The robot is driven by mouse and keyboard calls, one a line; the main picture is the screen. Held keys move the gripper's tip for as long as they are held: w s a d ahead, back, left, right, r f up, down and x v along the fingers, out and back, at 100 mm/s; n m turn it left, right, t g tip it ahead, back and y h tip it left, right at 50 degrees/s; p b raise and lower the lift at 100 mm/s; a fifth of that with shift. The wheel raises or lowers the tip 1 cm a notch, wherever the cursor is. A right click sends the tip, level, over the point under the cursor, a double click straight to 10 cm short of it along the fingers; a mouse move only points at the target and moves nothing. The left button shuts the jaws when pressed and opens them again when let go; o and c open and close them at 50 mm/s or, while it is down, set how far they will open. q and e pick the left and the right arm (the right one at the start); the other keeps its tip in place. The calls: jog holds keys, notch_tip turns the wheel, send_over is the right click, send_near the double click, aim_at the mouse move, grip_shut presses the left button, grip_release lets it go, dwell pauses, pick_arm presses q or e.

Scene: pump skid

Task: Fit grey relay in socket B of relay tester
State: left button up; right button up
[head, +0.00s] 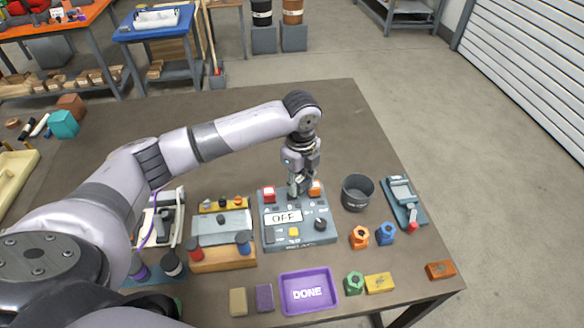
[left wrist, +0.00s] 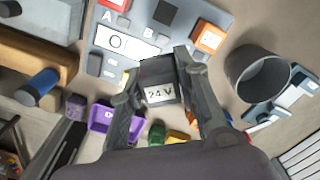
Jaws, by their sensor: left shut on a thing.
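The relay tester (head: 310,237) is a blue-grey box on the table with a display reading OFF. A red relay (head: 269,195) sits by letter A and an orange relay (head: 315,188) by the far right socket; the orange one also shows in the left wrist view (left wrist: 208,38). Between them, socket B (left wrist: 165,12) shows as a dark, empty square. My left gripper (head: 298,187) is over the tester's back part. In the left wrist view its fingers are shut on the grey relay (left wrist: 158,80), labelled 24 V, apart from socket B in the picture. My right gripper is not in view.
A dark grey cup (head: 358,193) stands right of the tester, with a handheld meter (head: 403,202) beyond it. A purple DONE tray (head: 308,306) and small coloured parts lie in front.

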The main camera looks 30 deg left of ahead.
pick_arm(q)
jog(key=w+a+f+m, duration=0.1)
jog(key=m, duration=0.1)
jog(key=w+a+f+m+b, duration=0.1)
jog(key=f+m, duration=0.1)
jog(key=m, duration=0.1)
jog(key=w+a+f+m, duration=0.1)
jog(key=f+m, duration=0.1)
jog(key=shift+a+f, duration=0.25)
jog(key=shift+a, duration=0.1)
jog(key=shift+f+b, duration=0.7)
jog(key=shift+b, duration=0.35)
jog(key=shift+r+p, duration=0.1)
jog(key=shift+p, duration=0.25)
dwell(0.5)
jog(key=shift+p, duration=0.45)
